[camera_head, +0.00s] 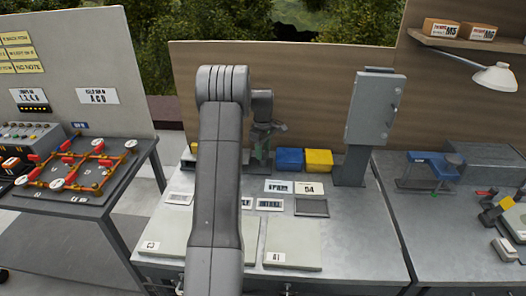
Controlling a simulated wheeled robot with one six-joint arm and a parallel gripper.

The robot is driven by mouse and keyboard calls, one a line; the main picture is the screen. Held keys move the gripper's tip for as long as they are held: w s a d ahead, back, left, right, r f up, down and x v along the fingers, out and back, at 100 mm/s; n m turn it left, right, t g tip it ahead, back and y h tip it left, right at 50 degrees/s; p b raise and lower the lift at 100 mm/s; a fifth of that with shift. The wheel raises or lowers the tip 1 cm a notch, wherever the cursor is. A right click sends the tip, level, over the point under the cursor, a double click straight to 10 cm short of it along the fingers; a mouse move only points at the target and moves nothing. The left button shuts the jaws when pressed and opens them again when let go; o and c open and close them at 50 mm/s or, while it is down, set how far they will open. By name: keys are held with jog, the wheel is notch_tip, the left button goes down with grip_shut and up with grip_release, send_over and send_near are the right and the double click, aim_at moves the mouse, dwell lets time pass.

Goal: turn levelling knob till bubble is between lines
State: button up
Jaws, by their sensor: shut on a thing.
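My gripper (262,140) is small and far off at the back of the middle bench, just right of my arm. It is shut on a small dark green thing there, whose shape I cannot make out. My arm covers much of the view around it. I cannot pick out a levelling knob, a bubble or its lines for certain.
Blue (290,159) and yellow (319,160) bins stand close right of my gripper. A grey cabinet (376,108) on a post is farther right. Flat panels (291,246) and labels lie on the middle bench.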

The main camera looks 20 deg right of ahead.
aim_at(263, 152)
jog(key=shift+r+n, duration=0.1)
jog(key=shift+n, duration=1.1)
jog(key=o, duration=1)
notch_tip(263, 152, up, 14)
jog(key=shift+f+b, duration=0.15)
jog(key=shift+b, duration=0.55)
notch_tip(263, 152, down, 14)
jog(key=shift+r+p, duration=0.1)
jog(key=shift+p, duration=0.55)
